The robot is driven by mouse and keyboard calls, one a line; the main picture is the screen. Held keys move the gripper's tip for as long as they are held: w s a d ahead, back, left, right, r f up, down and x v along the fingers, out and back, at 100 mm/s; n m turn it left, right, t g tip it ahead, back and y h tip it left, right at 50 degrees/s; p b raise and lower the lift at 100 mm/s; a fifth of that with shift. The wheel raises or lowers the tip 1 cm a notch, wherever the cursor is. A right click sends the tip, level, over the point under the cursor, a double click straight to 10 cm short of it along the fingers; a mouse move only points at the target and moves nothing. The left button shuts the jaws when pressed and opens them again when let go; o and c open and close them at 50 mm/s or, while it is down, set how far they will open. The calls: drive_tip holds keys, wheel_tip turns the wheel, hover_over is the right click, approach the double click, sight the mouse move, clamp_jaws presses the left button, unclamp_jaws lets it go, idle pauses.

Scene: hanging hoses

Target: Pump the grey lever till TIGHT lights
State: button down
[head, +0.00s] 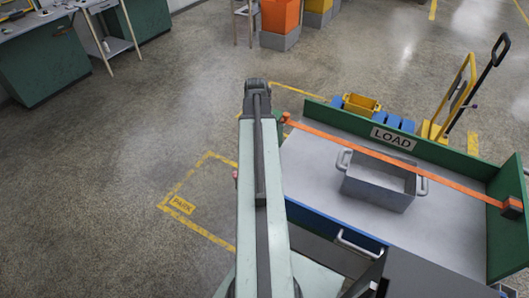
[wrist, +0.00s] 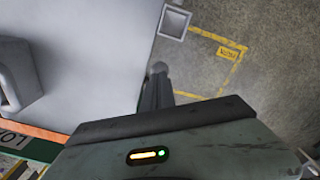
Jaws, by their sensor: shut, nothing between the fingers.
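In the head view an orange strap (head: 350,148) runs across the load bench (head: 310,170), above a grey tote (head: 375,195). I cannot make out the grey lever or a TIGHT light in either view. My gripper (wrist: 158,70) shows in the wrist view, shut and empty, over the floor beside the bench edge. Part of the strap shows at the lower left of the wrist view (wrist: 35,131). In the head view my arm hides part of the bench's left side.
A green back wall with a LOAD sign (head: 393,138) edges the bench. A yellow hand truck (head: 455,100), blue bins (head: 393,122) and a yellow bin (head: 361,103) stand behind it. Open floor with a yellow PARK marking (head: 182,204) lies left of my arm.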

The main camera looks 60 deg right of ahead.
drive_tip(key=c, duration=1.9)
unclamp_jaws()
drive_tip(key=shift+f, duration=0.15)
drive_tip(key=shift+f+b, duration=0.9)
drive_tip(key=shift+b, duration=0.15)
drive_tip(key=shift+a+f+b, duration=0.4)
drive_tip(key=shift+f+b, duration=0.25)
drive_tip(key=shift+a+f+b, duration=0.4)
drive_tip(key=shift+f+b, duration=0.25)
drive_tip(key=shift+f, duration=0.1)
drive_tip(key=shift+a+f+b, duration=0.25)
drive_tip(key=shift+f+b, duration=0.45)
drive_tip(key=shift+b, duration=0.05)
drive_tip(key=shift+a+f+b, duration=0.2)
drive_tip(key=shift+f+b, duration=0.5)
drive_tip(key=shift+b, duration=0.05)
drive_tip(key=shift+f, duration=0.1)
